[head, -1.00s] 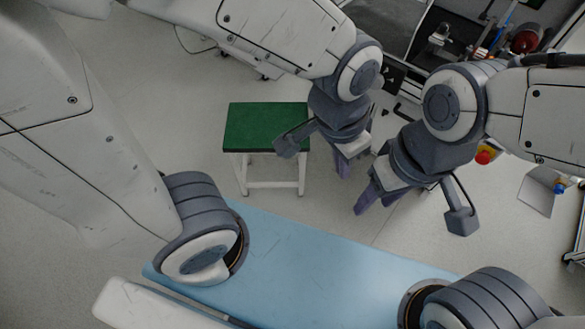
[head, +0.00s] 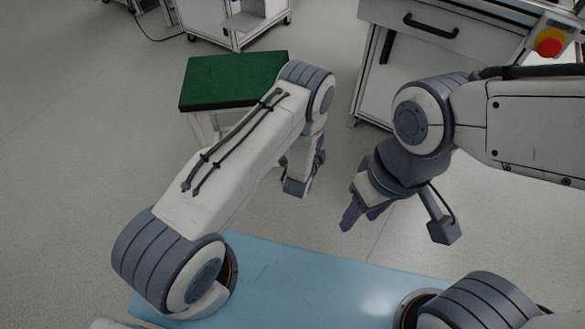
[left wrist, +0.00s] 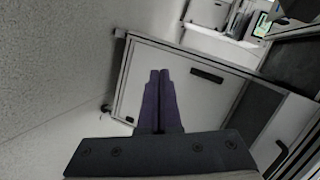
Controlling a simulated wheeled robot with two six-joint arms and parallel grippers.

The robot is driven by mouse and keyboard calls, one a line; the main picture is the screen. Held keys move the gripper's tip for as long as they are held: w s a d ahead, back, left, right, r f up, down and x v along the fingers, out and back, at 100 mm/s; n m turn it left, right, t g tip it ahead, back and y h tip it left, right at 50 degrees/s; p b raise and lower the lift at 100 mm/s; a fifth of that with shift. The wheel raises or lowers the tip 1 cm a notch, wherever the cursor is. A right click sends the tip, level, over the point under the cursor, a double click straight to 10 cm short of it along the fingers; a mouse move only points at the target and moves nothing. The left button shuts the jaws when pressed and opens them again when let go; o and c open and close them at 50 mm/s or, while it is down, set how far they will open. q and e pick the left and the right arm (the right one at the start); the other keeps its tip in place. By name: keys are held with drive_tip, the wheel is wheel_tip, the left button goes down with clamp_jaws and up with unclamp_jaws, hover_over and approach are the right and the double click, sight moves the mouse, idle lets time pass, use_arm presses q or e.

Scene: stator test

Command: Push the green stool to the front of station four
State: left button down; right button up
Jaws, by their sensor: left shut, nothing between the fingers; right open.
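The green stool (head: 235,78) stands upright on the floor at the upper middle-left of the head view. It has a flat dark green seat and white legs, partly hidden by my left arm. My left gripper (head: 319,158) is to the right of the stool and a little nearer to me, partly hidden by its arm. In the left wrist view its purple fingers (left wrist: 160,76) are together with nothing between them. I cannot tell whether any part of my left arm touches the stool. My right gripper (head: 363,216) is open and empty, lower and farther right. No station number is readable.
A white cabinet (head: 425,42) with a dark handle stands at the upper right; its front also shows in the left wrist view (left wrist: 185,82). A red stop button (head: 549,42) is at the right edge. A white wheeled frame (head: 236,25) stands behind the stool. Floor left of the stool is clear.

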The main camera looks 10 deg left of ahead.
use_arm(q)
drive_tip(key=s+a+f+m+t+b, duration=0.1)
drive_tip(key=s+a+f+b, duration=0.1)
drive_tip(key=f, duration=0.3)
drive_tip(key=s+a+f+m+t+y+b, duration=0.1)
drive_tip(key=s+a+f+b, duration=0.1)
drive_tip(key=s+f, duration=0.15)
drive_tip(key=s+a+f+m+t+b, duration=0.1)
drive_tip(key=a+f+b, duration=0.1)
drive_tip(key=f, duration=0.3)
drive_tip(key=w+a+b, duration=0.4)
drive_tip(key=w+b, duration=0.5)
drive_tip(key=w, duration=0.1)
drive_tip(key=shift+f+t, duration=0.25)
drive_tip(key=shift+t, duration=0.05)
use_arm(e)
wheel_tip(320, 180, down, 18)
drive_tip(key=shift+s, duration=0.25)
use_arm(q)
drive_tip(key=shift+d, duration=0.1)
use_arm(e)
drive_tip(key=shift+r, duration=0.1)
